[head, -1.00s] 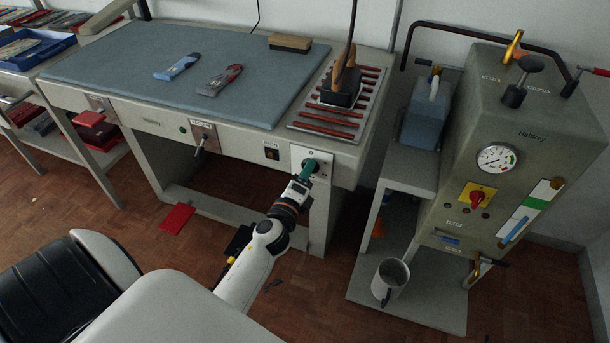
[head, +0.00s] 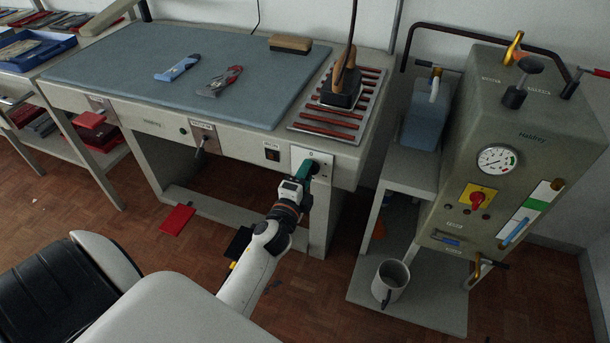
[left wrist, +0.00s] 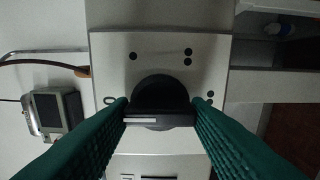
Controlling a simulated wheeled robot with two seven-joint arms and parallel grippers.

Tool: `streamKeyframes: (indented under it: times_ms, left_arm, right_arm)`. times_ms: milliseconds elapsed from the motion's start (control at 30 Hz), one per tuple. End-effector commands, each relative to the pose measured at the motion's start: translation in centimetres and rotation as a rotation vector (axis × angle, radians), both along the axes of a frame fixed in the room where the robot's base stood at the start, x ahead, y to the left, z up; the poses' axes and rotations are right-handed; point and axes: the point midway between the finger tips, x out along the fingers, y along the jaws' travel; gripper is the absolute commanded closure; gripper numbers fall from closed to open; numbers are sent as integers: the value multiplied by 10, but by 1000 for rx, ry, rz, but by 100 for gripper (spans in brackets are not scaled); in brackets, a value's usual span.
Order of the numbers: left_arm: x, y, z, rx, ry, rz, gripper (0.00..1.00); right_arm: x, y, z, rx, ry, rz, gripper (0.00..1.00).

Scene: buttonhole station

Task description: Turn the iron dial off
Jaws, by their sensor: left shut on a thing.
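The iron dial is a black round knob with a raised bar (left wrist: 160,95) on a pale plate, seen in the left wrist view. A white line marks the bar's left end, on the side of a small ring mark on the plate; dot marks lie above and right. My left gripper (left wrist: 160,119) has its green fingers shut on the bar. In the head view my left gripper (head: 306,168) is at the plate (head: 324,158) on the bench front and mostly hides the dial. My right gripper is not in view.
The iron (head: 341,92) stands on a slatted rest (head: 318,133) above the dial. A dark switch (head: 272,155) is left of the plate. The boiler unit (head: 500,130) with gauge stands to the right, a metal jug (head: 392,280) on its lower shelf.

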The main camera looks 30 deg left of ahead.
Motion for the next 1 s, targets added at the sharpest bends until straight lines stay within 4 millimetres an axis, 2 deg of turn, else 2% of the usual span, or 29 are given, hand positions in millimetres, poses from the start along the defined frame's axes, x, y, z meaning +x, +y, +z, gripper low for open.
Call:
streamKeyframes:
  times_ms: [167, 200, 300, 667, 767, 1000]
  left_arm:
    - [0, 0, -1, -5, 2, 1, 80]
    - [0, 0, -1, -5, 2, 1, 54]
    - [0, 0, -1, -3, 1, 1, 37]
    - [-5, -1, -1, -1, 2, 0, 37]
    - [-17, -4, -2, -3, 2, 0, 37]
    - [-66, -16, -4, -4, 4, 3, 37]
  right_arm:
    - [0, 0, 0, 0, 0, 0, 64]
    - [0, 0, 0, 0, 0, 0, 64]
    - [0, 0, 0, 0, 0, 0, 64]
    - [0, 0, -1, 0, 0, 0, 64]
    - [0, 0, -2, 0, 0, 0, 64]
    - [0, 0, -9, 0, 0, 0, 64]
